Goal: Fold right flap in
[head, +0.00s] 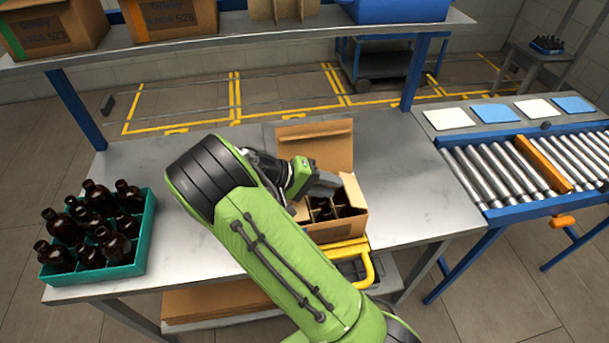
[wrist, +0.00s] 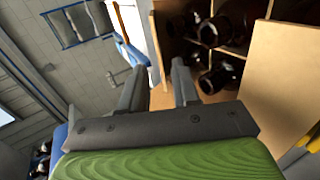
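An open cardboard box (head: 342,228) stands on the grey workbench, with dark bottles between dividers inside. Its wide back flap (head: 322,148) stands up. A narrow tan panel (head: 357,193) rises at the box's right side; I cannot tell whether it is the right flap or the wall. My gripper (head: 326,184) is over the box's back part, partly hiding its inside. In the wrist view my gripper's fingers (wrist: 161,85) are apart with nothing clearly held, next to the bottles (wrist: 222,72). A plain cardboard flap (wrist: 283,85) shows at the right there.
A teal crate (head: 148,240) of amber bottles stands at the bench's left end. A roller conveyor (head: 500,170) is at the right. A shelf (head: 230,25) with boxes runs above the bench's back. Bare bench top (head: 405,185) lies right of the box.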

